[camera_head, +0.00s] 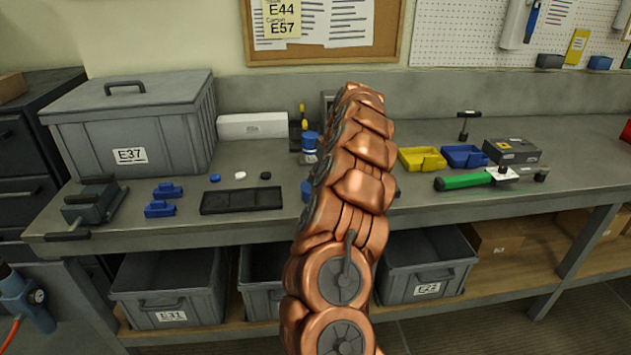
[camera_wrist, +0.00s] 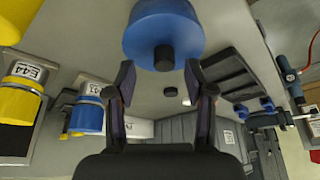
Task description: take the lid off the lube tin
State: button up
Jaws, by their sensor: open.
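A round blue tin (camera_wrist: 165,25) with a dark knob (camera_wrist: 163,57) at its middle fills the top of the wrist view; I take it as the lube tin with its lid. A sliver of blue (camera_head: 306,190) beside my arm in the head view may be the same tin, mostly hidden. My gripper (camera_wrist: 163,85) is open, and its two dark fingers stand apart with nothing between them. The knob lies just beyond the fingertips in the wrist view, roughly midway between them. The head view does not show my gripper, as my copper arm covers that place.
A black tray (camera_head: 242,199), small blue blocks (camera_head: 160,208) and the lidded box E37 (camera_head: 130,125) stand left. A blue-capped bottle (camera_head: 310,148) stands behind my arm. Yellow (camera_head: 422,159) and blue (camera_head: 464,156) bins and a green-handled tool (camera_head: 470,180) lie right.

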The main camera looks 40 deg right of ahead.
jog(key=shift+w+a+f, duration=0.2)
jog(key=shift+a+f, duration=0.15)
jog(key=shift+f, duration=0.4)
jog(key=shift+c, duration=0.3)
grip_shut()
